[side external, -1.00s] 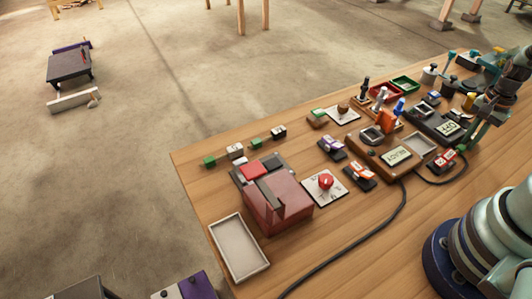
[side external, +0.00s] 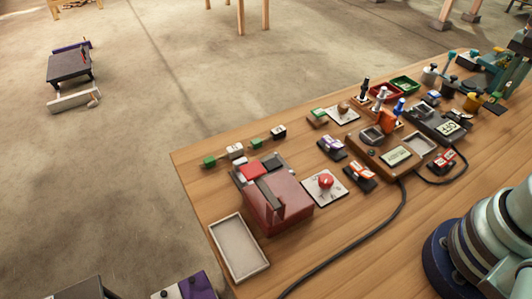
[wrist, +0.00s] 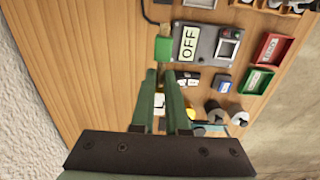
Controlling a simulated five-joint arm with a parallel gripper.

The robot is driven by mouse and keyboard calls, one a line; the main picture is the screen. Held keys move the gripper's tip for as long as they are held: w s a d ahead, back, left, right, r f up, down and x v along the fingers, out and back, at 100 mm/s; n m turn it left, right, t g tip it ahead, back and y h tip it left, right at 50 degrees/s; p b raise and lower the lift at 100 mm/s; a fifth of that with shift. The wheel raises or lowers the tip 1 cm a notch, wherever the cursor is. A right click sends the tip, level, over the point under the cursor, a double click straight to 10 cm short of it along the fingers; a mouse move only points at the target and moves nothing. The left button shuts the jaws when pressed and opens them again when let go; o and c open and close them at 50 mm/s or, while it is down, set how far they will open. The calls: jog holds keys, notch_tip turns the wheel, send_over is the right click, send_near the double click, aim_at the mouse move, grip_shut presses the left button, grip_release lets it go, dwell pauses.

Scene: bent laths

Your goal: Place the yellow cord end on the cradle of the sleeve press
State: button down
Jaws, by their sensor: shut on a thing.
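My gripper (side external: 502,96) is at the right of the side view, low over the far right of the bench. In the wrist view its two green fingers (wrist: 161,76) are close together. They are shut on what looks like a small green block (wrist: 162,48) just past the fingertips; its exact grip is hard to make out. A small yellow thing (side external: 470,102) stands on the bench to the left of the gripper; I cannot tell if it is the cord end. I cannot tell which device is the sleeve press.
A device with an OFF display (side external: 447,129) lies left of my gripper. A brown device (side external: 398,155) with a display stands further left. Red (wrist: 272,49) and green (wrist: 258,80) trays sit at the back. A black cable (side external: 385,225) crosses the front. Bare wood lies front centre.

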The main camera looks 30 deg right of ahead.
notch_tip(320, 180, up, 2)
jog(key=shift+r, duration=0.1)
jog(key=w+a+r, duration=0.2)
jog(key=w+a, duration=2)
jog(key=a, duration=3.2)
jog(key=f, duration=1.9)
jog(key=shift+s+d+f, duration=0.25)
jog(key=shift+f, duration=0.15)
